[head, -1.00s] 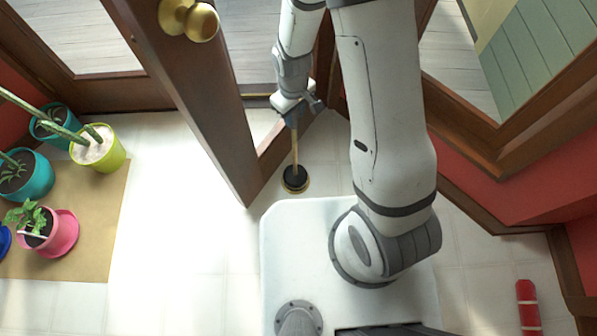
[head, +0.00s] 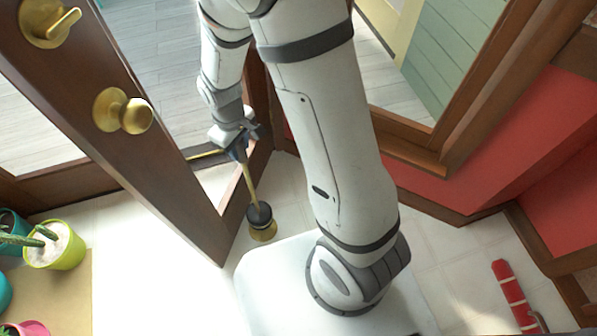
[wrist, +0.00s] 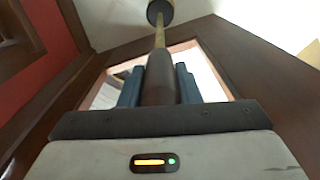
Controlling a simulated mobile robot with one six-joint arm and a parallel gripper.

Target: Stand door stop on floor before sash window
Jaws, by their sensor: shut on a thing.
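The door stop (head: 259,215) is a thin yellowish rod with a round black and gold foot. My gripper (head: 235,146) is shut on its upper end, and the rod hangs down, slightly tilted, beside the open wooden door's lower corner. I cannot tell whether the foot touches the floor. In the wrist view, the door stop's brown grip (wrist: 160,78) sits between my blue-grey fingers, its foot at the top edge. A wood-framed window (head: 410,75) above the red wall at the right seems to be the sash window; the floor directly before it is partly hidden by my arm.
The glazed wooden door (head: 150,150) with brass knobs stands close to the left of my gripper. Potted plants, including a lime pot (head: 57,248), are at the left on a tan mat (head: 65,292). A red banded cylinder (head: 513,295) lies at the right.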

